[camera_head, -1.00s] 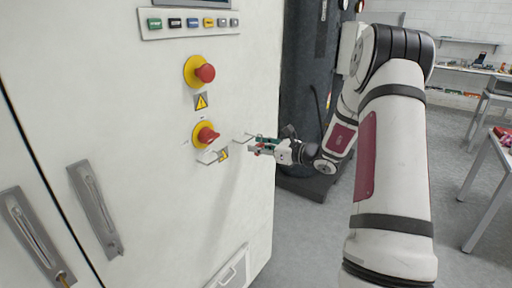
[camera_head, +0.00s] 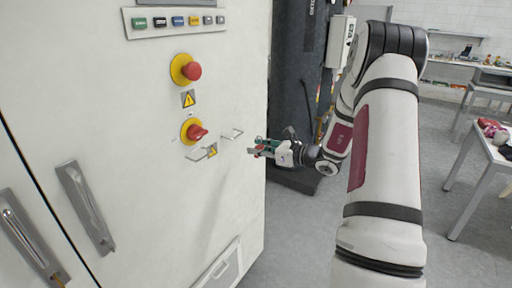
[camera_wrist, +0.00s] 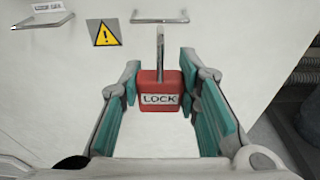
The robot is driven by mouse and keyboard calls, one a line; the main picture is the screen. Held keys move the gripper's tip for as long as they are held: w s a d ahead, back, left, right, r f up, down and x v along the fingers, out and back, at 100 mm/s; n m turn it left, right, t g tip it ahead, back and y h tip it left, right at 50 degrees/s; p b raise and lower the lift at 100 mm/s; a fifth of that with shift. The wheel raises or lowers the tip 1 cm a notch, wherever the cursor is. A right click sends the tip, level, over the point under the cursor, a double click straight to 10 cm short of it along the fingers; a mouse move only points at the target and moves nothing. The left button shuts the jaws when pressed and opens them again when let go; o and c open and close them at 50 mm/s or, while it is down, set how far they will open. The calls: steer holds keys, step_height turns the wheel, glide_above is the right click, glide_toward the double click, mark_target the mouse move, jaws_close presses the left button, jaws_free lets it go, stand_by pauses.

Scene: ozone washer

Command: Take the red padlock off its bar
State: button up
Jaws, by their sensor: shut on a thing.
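My gripper (camera_head: 258,149) is shut on the red padlock (camera_wrist: 160,90), with a teal-padded finger on either side of its body. The padlock, labelled LOCK, is upright with its metal shackle pointing up in the wrist view. The thin metal bar (camera_head: 232,134) sticks out from the white cabinet front, and it also shows at the top of the wrist view (camera_wrist: 158,20). In the head view a gap lies between my gripper and the bar. The shackle's top appears just below the bar in the wrist view, apart from it.
The white cabinet (camera_head: 190,210) carries two red knobs on yellow plates, the lower one (camera_head: 194,132) beside a second bar (camera_head: 203,153). Door handles are at the left. A dark machine stands behind my arm. A table (camera_head: 490,150) is at the right, with open floor before it.

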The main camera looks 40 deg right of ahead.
steer(key=shift+f+p+v, duration=0.15)
steer(key=shift+p+v, duration=0.05)
steer(key=shift+v, duration=0.5)
steer(key=shift+f+p+v, duration=0.15)
steer(key=shift+p+v, duration=0.05)
steer(key=shift+v, duration=0.55)
steer(key=shift+s, duration=0.15)
